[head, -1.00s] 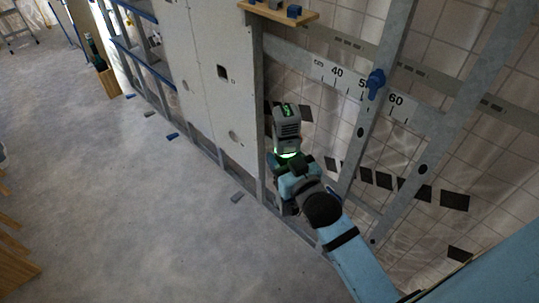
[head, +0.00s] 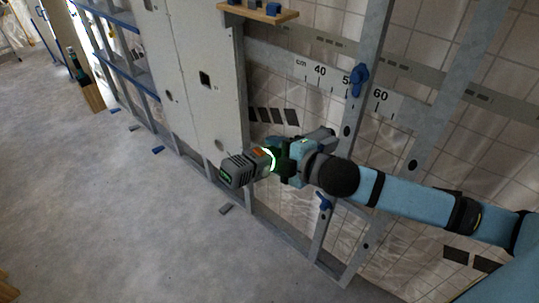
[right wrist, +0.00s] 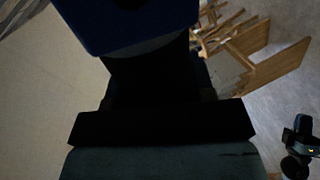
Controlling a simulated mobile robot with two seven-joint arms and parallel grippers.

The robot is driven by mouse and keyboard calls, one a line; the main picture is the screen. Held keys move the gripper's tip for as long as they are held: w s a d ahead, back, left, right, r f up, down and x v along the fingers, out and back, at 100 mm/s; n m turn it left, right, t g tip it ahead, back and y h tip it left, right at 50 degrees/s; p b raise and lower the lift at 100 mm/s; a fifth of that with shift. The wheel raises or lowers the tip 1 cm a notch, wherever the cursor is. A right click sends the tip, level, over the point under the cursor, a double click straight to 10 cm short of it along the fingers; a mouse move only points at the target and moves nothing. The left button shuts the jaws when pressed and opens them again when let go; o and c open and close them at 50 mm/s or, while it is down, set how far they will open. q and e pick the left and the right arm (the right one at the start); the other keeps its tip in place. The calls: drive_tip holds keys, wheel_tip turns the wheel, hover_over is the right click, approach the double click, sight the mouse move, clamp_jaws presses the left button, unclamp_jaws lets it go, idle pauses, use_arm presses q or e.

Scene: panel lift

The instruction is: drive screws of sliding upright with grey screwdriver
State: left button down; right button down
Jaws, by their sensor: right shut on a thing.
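The grey screwdriver (head: 238,170), with a glowing green-white ring, lies roughly sideways in the head view, its thick grey end toward the lower left. My right gripper (head: 285,160) is shut on it, in front of the metal frame. The sliding upright (head: 342,135) is a slanted metal stud with a blue knob (head: 357,80) at the ruler and a lower blue knob (head: 324,202). The screwdriver's tip is hidden or unclear, and I cannot make out screws. In the right wrist view, dark gripper parts (right wrist: 160,122) fill the middle.
A ruler strip (head: 320,72) marked in cm crosses the frame. A pale panel (head: 185,60) covers its left part. A wooden shelf (head: 287,16) with blue pieces is above. A wooden stand (head: 94,97) holds a dark tool at far left. The grey floor (head: 110,220) is mostly clear.

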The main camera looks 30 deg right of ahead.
drive_tip(key=d+n, duration=0.1)
drive_tip(key=d+f+n, duration=0.1)
drive_tip(key=d+n+b, duration=0.1)
drive_tip(key=shift+s+d+f, duration=0.1)
drive_tip(key=shift+d+f, duration=0.15)
drive_tip(key=shift+f, duration=0.05)
drive_tip(key=shift+d+f, duration=0.1)
drive_tip(key=shift+d, duration=0.35)
drive_tip(key=shift+w+d+n+b, duration=0.1)
drive_tip(key=shift+w+d+b, duration=0.15)
drive_tip(key=shift+d, duration=0.3)
drive_tip(key=shift+w+d+n+b, duration=0.1)
drive_tip(key=shift+w+d+b, duration=0.15)
drive_tip(key=shift+d, duration=0.35)
drive_tip(key=shift+w+d+n+b, duration=0.15)
drive_tip(key=shift+d+b, duration=0.15)
drive_tip(key=shift+d, duration=0.25)
drive_tip(key=shift+s+d, duration=0.15)
drive_tip(key=shift+d+r+p, duration=0.2)
drive_tip(key=shift+d+p, duration=0.05)
drive_tip(key=shift+p, duration=0.2)
drive_tip(key=shift+w+d, duration=0.5)
drive_tip(key=shift+d, duration=0.2)
idle(1.3)
